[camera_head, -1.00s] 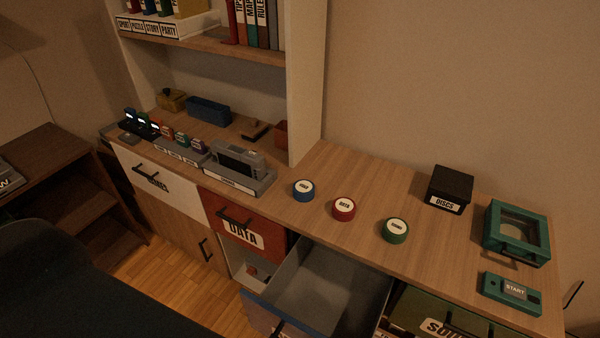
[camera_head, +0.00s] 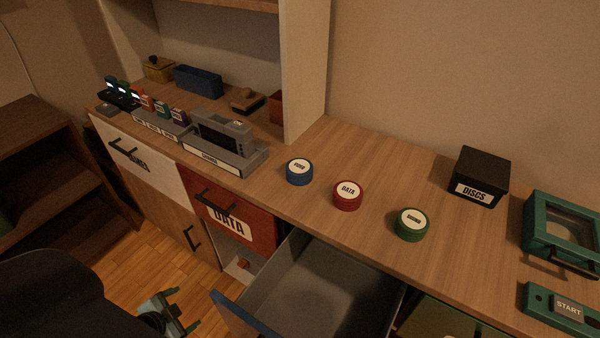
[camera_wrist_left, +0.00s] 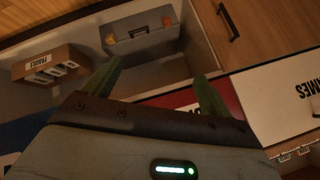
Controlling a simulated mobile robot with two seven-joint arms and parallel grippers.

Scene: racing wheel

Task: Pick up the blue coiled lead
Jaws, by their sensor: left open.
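The blue coiled lead (camera_head: 299,172) is a round blue disc with a white label on top. It lies flat on the wooden desk, left of the red one. My left gripper (camera_head: 184,309) is open and empty, low at the bottom of the head view, in front of the cabinet and well below the desk top. Its two green fingers show apart in the left wrist view (camera_wrist_left: 157,88), facing a cubby; the blue lead is not in that view. My right gripper is not in view.
A red lead (camera_head: 348,195) and a green lead (camera_head: 410,224) lie to the right. A grey console dock (camera_head: 227,150) stands left. An open drawer (camera_head: 330,290) juts out below the leads. The cubby in the wrist view holds a grey case (camera_wrist_left: 142,38) and a labelled box (camera_wrist_left: 53,65).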

